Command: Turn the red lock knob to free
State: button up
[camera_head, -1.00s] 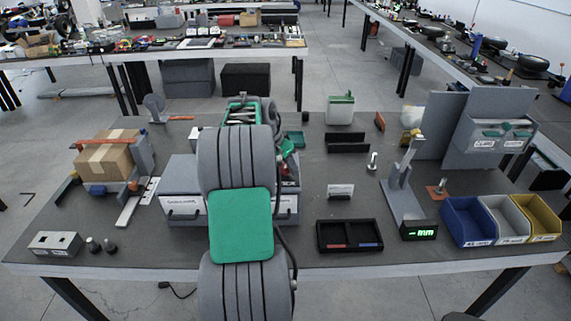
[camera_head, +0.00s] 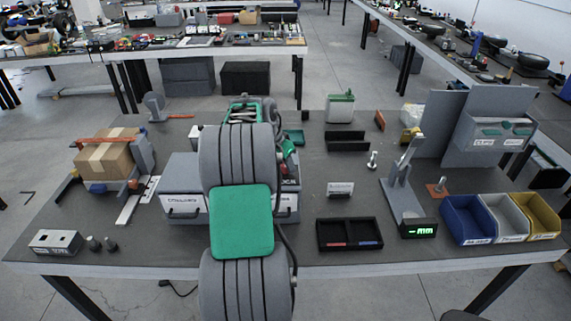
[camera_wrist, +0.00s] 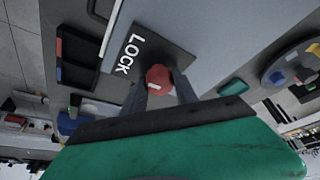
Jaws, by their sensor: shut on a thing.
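The red lock knob (camera_wrist: 158,77) shows in the wrist view on a dark plate marked LOCK (camera_wrist: 132,55). My gripper (camera_wrist: 160,88) has its two grey fingers on either side of the knob, shut on it. A small white mark shows on the knob's near face. In the head view my own arm covers the knob and the gripper. The grey cabinet (camera_head: 183,205) with white-labelled drawers stands behind my arm.
A black two-part tray (camera_head: 349,234) and a small display (camera_head: 418,229) lie to the right of my arm. Blue, grey and yellow bins (camera_head: 468,221) stand at the right front. A cardboard box (camera_head: 106,160) sits in a clamp at the left.

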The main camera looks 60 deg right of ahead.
grip_shut()
jog(key=n+t+b, duration=0.1)
jog(key=n+b, duration=0.2)
jog(key=shift+n, duration=0.4)
jog(key=n+t+b, duration=0.1)
jog(key=n+t, duration=0.1)
jog(key=n, duration=0.2)
jog(key=shift+d+r+n, duration=0.1)
jog(key=shift+n, duration=0.2)
jog(key=n+t, duration=0.1)
jog(key=n, duration=0.1)
jog(key=n+y, duration=0.1)
jog(key=n, duration=0.1)
jog(key=shift+r+t, duration=0.15)
jog(key=shift+t, duration=0.25)
jog(key=shift+n+t+y+p, duration=0.25)
jog(key=shift+n+y+p, duration=0.35)
jog(key=shift+n, duration=0.8)
jog(key=shift+n+t+y+p, duration=0.3)
jog(key=shift+n+p, duration=0.6)
jog(key=shift+n, duration=0.5)
jog(key=shift+w, duration=0.1)
jog(key=o, duration=0.9)
grip_release()
jog(key=shift+o, duration=1.4)
jog(key=shift+f, duration=0.2)
